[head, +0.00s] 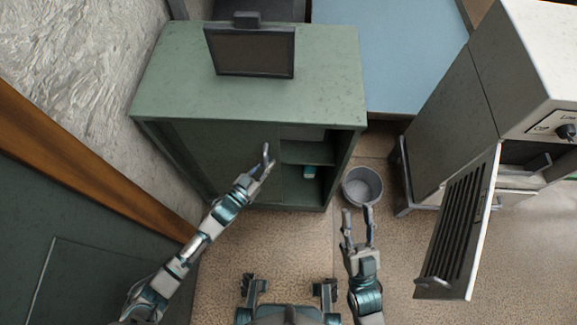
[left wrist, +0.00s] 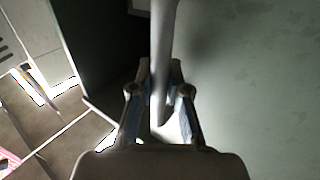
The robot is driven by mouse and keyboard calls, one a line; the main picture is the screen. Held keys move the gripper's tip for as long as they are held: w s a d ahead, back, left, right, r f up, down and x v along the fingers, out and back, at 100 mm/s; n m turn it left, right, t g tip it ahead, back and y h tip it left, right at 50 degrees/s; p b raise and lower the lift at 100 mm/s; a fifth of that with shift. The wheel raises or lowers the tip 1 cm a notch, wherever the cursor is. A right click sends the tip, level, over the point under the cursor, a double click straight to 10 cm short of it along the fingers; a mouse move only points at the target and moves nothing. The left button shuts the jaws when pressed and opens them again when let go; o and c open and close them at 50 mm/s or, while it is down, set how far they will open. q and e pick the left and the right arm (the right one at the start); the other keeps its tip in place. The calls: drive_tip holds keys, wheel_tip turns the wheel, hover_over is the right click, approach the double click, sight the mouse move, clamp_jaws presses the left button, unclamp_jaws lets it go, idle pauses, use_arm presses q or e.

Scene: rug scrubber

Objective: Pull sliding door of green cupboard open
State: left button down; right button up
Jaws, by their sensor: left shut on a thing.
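The green cupboard (head: 170,85) stands ahead of me. Its sliding door (head: 220,150) covers the left and middle of the front. The right part is open and shows a shelf (head: 307,153) and a small teal and white item (head: 309,172). My left gripper (head: 266,160) is at the door's right edge. In the left wrist view its fingers (left wrist: 155,95) are shut on a pale upright handle (left wrist: 163,50), with the door (left wrist: 245,80) to the right and the dark opening (left wrist: 115,50) to the left. My right gripper (head: 357,222) is open and empty, low before the bucket.
A grey bucket (head: 362,187) stands on the floor right of the cupboard. A dark-screened monitor (head: 250,52) sits on the cupboard top. At right, a pale appliance has its slatted door (head: 460,225) hanging open. A wall and a wood-edged panel (head: 90,165) lie at left.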

use_arm(q)
drive_tip(key=a, duration=0.3)
drive_tip(key=shift+s+f, duration=0.25)
use_arm(e)
drive_tip(key=shift+w+d+f+g, duration=0.1)
drive_tip(key=shift+w+f+g, duration=0.45)
drive_tip(key=shift+f+g, duration=0.2)
drive_tip(key=shift+w, duration=0.15)
use_arm(q)
drive_tip(key=c, duration=1.3)
unclamp_jaws()
drive_tip(key=shift+c, duration=0.2)
drive_tip(key=shift+o, duration=1)
drive_tip(key=shift+a+r, duration=0.1)
drive_tip(key=shift+r, duration=0.05)
use_arm(e)
drive_tip(key=shift+s, duration=0.2)
